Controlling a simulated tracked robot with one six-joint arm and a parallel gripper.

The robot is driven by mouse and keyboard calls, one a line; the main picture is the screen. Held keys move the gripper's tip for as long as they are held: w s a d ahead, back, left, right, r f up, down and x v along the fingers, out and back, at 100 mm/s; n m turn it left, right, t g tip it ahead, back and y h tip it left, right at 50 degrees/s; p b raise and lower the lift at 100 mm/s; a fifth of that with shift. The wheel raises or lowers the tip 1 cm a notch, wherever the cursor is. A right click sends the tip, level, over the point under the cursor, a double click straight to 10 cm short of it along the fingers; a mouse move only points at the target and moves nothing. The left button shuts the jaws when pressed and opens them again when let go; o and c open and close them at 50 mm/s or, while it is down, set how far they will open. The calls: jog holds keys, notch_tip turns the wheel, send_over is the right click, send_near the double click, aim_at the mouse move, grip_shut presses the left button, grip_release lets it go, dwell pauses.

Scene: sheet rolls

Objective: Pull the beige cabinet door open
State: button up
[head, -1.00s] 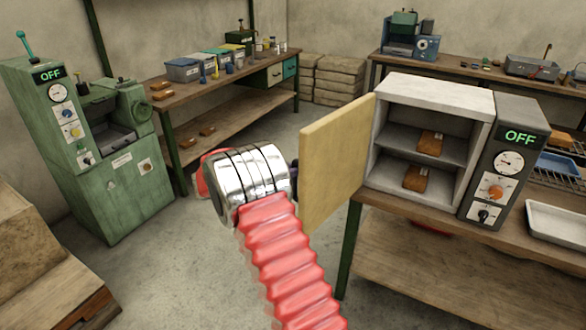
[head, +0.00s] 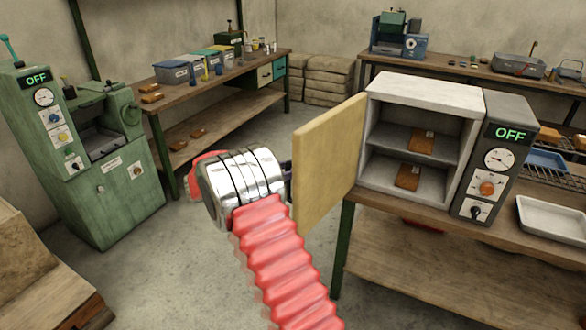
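The beige cabinet door (head: 328,160) stands swung wide open at the left side of the white cabinet (head: 425,92), on the wooden bench. Inside the cabinet, brown blocks lie on two levels, one on the shelf (head: 423,141) and one on the floor (head: 407,178). My arm's red bellows and silver wrist reach up from the bottom middle. My gripper (head: 287,178) is at the door's left, outer side, mostly hidden behind the silver wrist and the door. Whether its fingers are shut or touch the door cannot be seen.
A grey control panel (head: 492,158) reading OFF adjoins the cabinet's right side. A white tray (head: 552,219) lies right of it. A green machine (head: 90,170) stands at left, and a bench with bins (head: 172,72) stands behind. Concrete floor is clear between them.

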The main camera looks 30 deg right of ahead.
jog(key=v, duration=1.3)
jog(key=shift+a, duration=0.4)
jog(key=shift+w+f, duration=0.1)
